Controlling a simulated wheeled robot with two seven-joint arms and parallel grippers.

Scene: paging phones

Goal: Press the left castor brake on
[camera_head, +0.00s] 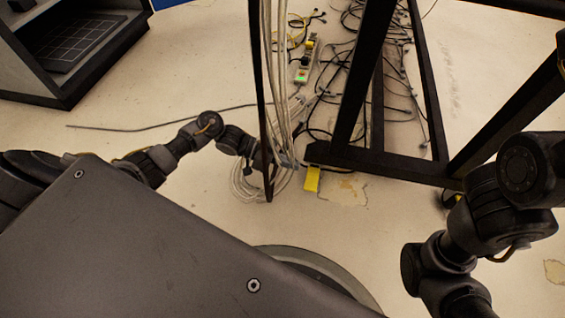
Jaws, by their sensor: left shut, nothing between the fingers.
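The left castor brake is a yellow pedal (312,179) below the near left corner of the black frame (380,165). My left arm reaches in from the left, and my left gripper (289,163) is shut and empty, just up and left of the yellow pedal. A dark upright strip and pale cables partly hide it. I cannot tell whether its tips touch the frame corner; they look apart from the pedal. My right gripper is out of view.
Pale cables (281,80) hang down and coil on the floor around my left wrist. A power strip (304,65) and many black cables lie under and behind the frame. A grey cabinet (75,85) stands at the upper left. The floor in front of the pedal is clear.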

